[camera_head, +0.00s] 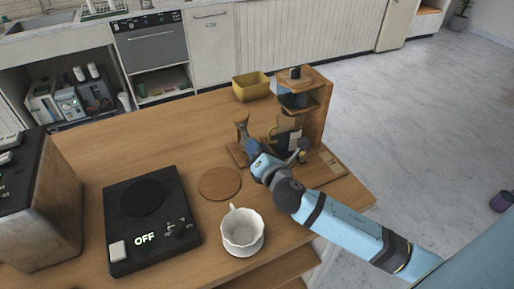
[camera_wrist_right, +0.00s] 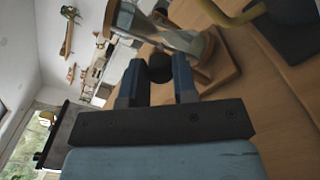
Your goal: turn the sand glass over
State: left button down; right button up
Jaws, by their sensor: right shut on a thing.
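The sand glass (camera_head: 242,124) stands at the far side of the cart top, its wooden top and a bluish glass part showing in the head view. In the right wrist view its glass body (camera_wrist_right: 165,34) lies just beyond my fingertips, with pale sand in it, beside a wooden base (camera_wrist_right: 224,68). My right gripper (camera_head: 262,166) reaches in from the lower right. In the right wrist view my right gripper (camera_wrist_right: 158,80) is shut on a dark round knob (camera_wrist_right: 160,67) at the sand glass. My arm and gripper hide its lower part. My left gripper is not in view.
A wooden coffee stand (camera_head: 318,100) with a glass pot is close behind my right gripper. A yellow box (camera_head: 251,86) is farther back. A round wooden coaster (camera_head: 220,184), a white cup (camera_head: 241,228) and a black scale (camera_head: 150,225) reading OFF are nearer. A machine (camera_head: 45,200) stands left.

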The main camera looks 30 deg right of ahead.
jog(key=shift+m, duration=1.1)
jog(key=o, duration=0.9)
jog(key=shift+s, duration=0.1)
jog(key=s, duration=0.9)
jog(key=s+b, duration=0.1)
jog(key=s, duration=0.3)
jog(key=shift+s+a, duration=0.3)
jog(key=shift+a, duration=0.1)
